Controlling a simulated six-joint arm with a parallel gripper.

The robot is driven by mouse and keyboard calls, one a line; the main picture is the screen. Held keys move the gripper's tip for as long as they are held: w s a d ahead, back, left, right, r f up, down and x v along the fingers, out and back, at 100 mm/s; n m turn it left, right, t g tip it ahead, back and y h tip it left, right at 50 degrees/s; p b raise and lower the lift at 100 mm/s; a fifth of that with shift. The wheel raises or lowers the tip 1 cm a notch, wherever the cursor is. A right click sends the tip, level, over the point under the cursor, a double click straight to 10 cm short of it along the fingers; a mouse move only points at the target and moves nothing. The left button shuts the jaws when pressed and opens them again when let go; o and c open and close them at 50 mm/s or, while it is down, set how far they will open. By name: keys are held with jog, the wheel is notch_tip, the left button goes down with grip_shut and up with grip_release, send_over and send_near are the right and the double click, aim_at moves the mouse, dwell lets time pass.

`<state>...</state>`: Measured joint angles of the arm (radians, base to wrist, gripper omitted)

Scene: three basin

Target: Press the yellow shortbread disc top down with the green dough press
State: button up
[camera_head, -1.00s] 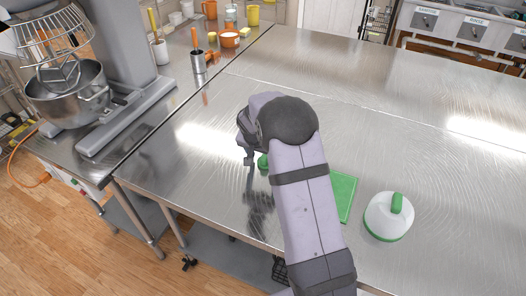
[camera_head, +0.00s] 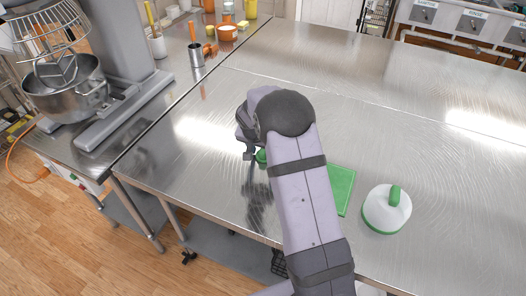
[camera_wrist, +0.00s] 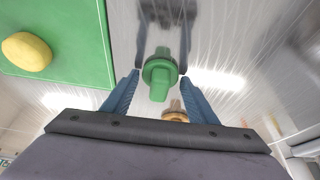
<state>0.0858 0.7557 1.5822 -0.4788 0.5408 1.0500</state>
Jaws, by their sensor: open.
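The green dough press (camera_wrist: 160,72) stands on the steel table, its green grip between the open fingers of my gripper (camera_wrist: 163,84) in the wrist view. I cannot tell whether the fingers touch it. In the head view a small part of the press (camera_head: 261,157) shows beside my gripper (camera_head: 248,152), the rest hidden by my arm. The yellow shortbread disc (camera_wrist: 27,51) lies on a green board (camera_wrist: 75,70) at the left of the wrist view. In the head view my arm hides the disc, and the board (camera_head: 341,188) shows in part.
A white dome with a green handle and rim (camera_head: 387,208) stands on the table right of the board. A small brown-orange thing (camera_wrist: 175,111) shows near the press. A stand mixer (camera_head: 115,70) and cups are at the left and back. The table's far right is clear.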

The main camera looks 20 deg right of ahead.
jog(key=shift+r, duration=0.15)
dwell(0.3)
jog(key=shift+r, duration=0.5)
grip_shut()
dwell(0.4)
jog(key=shift+r+p, duration=1.95)
jog(key=shift+r, duration=1.05)
